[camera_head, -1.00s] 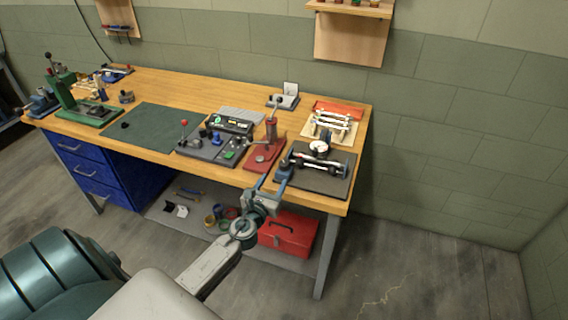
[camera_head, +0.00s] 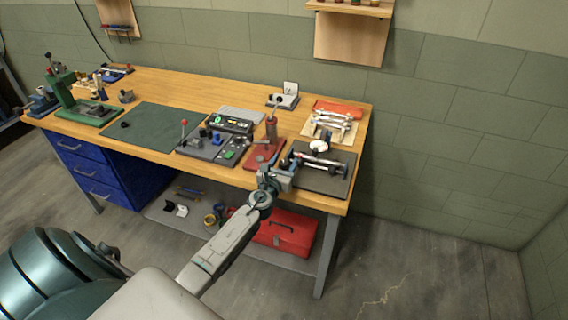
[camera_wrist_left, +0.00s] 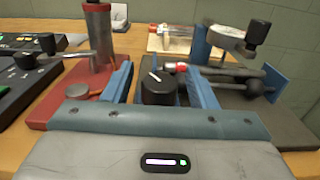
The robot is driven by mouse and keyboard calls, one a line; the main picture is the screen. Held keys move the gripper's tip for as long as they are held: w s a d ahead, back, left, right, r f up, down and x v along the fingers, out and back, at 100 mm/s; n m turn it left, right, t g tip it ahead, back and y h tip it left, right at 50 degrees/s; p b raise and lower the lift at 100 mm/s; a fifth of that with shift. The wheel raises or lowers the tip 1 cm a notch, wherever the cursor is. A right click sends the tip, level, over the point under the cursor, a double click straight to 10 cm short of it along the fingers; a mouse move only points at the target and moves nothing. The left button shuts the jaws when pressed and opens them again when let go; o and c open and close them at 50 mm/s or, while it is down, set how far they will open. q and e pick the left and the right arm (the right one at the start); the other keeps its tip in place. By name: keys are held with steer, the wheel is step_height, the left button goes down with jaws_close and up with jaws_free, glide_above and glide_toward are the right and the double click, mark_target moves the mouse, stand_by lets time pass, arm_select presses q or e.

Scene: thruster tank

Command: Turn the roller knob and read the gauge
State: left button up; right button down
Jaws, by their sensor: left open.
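My left gripper (camera_head: 282,167) is open at the front edge of the roller fixture on the bench. In the left wrist view its two blue fingers (camera_wrist_left: 159,76) stand on either side of a black knob (camera_wrist_left: 158,90) with a white pointer line. I cannot tell whether either finger touches the knob. Behind the knob is a red-collared roller (camera_wrist_left: 182,67); the roller also shows in the head view (camera_head: 324,161). The round gauge (camera_head: 319,147) sits above the roller. In the wrist view the gauge (camera_wrist_left: 225,39) is edge-on, so its face cannot be read. My right gripper is out of view.
A red lever press (camera_head: 269,139) stands close on the left of the fixture. A control panel (camera_head: 222,141) and a green mat (camera_head: 150,128) lie farther left. A wooden tray (camera_head: 341,137) sits behind. A red toolbox (camera_head: 287,232) is under the bench.

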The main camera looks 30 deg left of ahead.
arm_select(q)
steer(key=c, duration=0.9)
steer(key=shift+c, duration=0.2)
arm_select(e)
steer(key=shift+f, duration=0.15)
